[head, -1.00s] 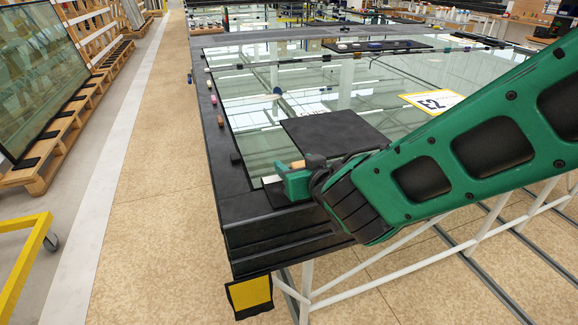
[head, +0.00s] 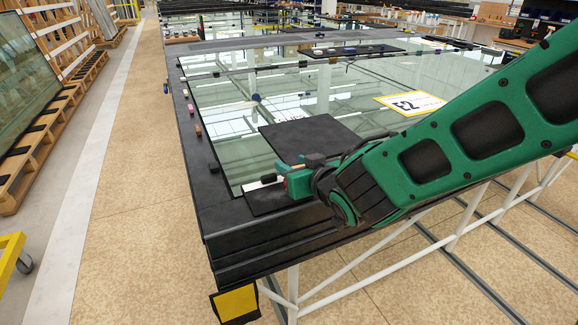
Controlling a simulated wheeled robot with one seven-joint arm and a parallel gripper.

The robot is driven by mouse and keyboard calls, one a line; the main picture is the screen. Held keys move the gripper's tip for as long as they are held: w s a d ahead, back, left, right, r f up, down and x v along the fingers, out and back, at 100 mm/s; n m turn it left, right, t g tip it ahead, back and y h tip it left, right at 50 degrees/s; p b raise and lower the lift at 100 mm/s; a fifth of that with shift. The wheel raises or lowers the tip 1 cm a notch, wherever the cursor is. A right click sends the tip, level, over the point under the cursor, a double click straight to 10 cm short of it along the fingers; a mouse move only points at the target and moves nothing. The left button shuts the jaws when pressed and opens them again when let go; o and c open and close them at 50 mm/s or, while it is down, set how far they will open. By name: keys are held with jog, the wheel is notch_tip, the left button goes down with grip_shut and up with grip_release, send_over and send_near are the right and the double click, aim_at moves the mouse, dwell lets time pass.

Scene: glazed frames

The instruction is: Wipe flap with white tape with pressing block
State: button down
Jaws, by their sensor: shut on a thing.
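A flat black flap (head: 262,203) lies at the near left corner of the glass table, with a strip of white tape (head: 254,185) along its far edge. My gripper (head: 272,179) is low over the flap's right part and points left. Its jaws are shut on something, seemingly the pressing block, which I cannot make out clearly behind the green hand. I cannot tell whether it touches the tape. The hand and wrist hide the flap's right end.
A dark square panel (head: 312,136) lies on the glass just behind my gripper. Several small knobs line the table's black left border (head: 205,187). A white and yellow sign (head: 411,103) lies to the right. The floor aisle (head: 140,180) on the left is clear.

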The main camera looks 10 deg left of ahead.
jog(key=shift+s+a+f, duration=0.1)
jog(key=shift+s+a, duration=0.35)
jog(key=shift+a, duration=0.2)
jog(key=shift+s+a+f, duration=0.1)
jog(key=shift+s+a, duration=0.35)
jog(key=shift+a, duration=0.15)
jog(key=shift+s+a+r, duration=0.1)
jog(key=shift+s+a, duration=0.25)
jog(key=shift+a, duration=0.35)
jog(key=shift+s+a+r, duration=0.15)
jog(key=shift+s+a, duration=0.25)
jog(key=shift+a, duration=0.25)
jog(key=shift+s+a+r, duration=0.1)
jog(key=shift+s+a, duration=0.25)
jog(key=shift+a, duration=0.35)
jog(key=shift+s+a+f, duration=0.1)
jog(key=shift+s+a, duration=0.4)
jog(key=shift+a, duration=0.35)
jog(key=shift+s+a+f, duration=0.1)
jog(key=shift+s+a, duration=0.4)
jog(key=shift+a, duration=0.3)
jog(key=shift+r, duration=0.15)
jog(key=shift+r, duration=2.9)
jog(key=shift+r, duration=0.1)
jog(key=shift+r, duration=1.4)
